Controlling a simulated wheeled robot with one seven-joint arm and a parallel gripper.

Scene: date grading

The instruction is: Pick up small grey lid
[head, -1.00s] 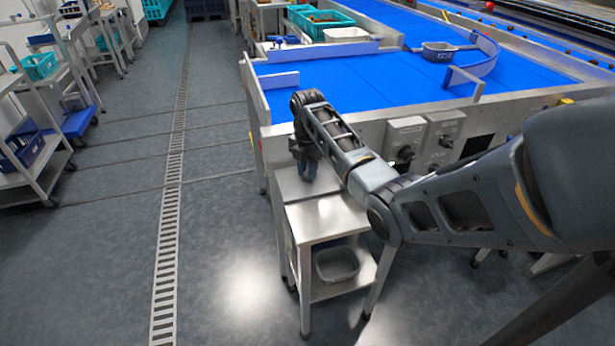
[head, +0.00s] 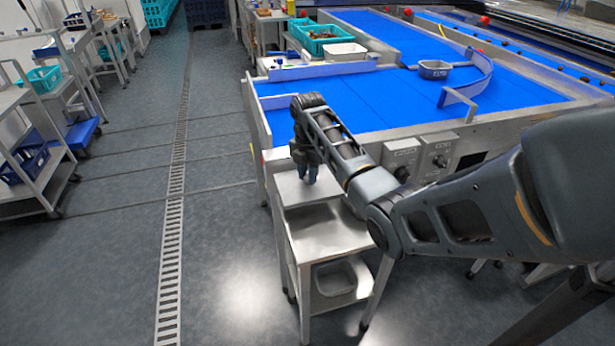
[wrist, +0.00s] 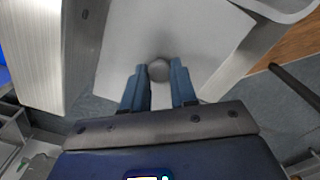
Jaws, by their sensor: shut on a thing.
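The small grey lid (wrist: 158,70) shows in the wrist view as a small round grey piece between the fingertips. My gripper (wrist: 160,84) is shut on it, one blue finger on each side. The pale flat top (wrist: 180,30) of a metal stand lies beneath. I cannot tell whether the lid touches that top. In the head view my gripper (head: 309,176) points down over the stand top (head: 290,190), and the lid cannot be made out there.
A lower steel shelf unit (head: 325,238) with a grey tub (head: 334,280) stands in front. The blue conveyor (head: 370,105) and its control boxes (head: 437,157) lie behind and right. A grey pan (head: 434,70) sits on the belt. Open floor (head: 225,250) is at the left.

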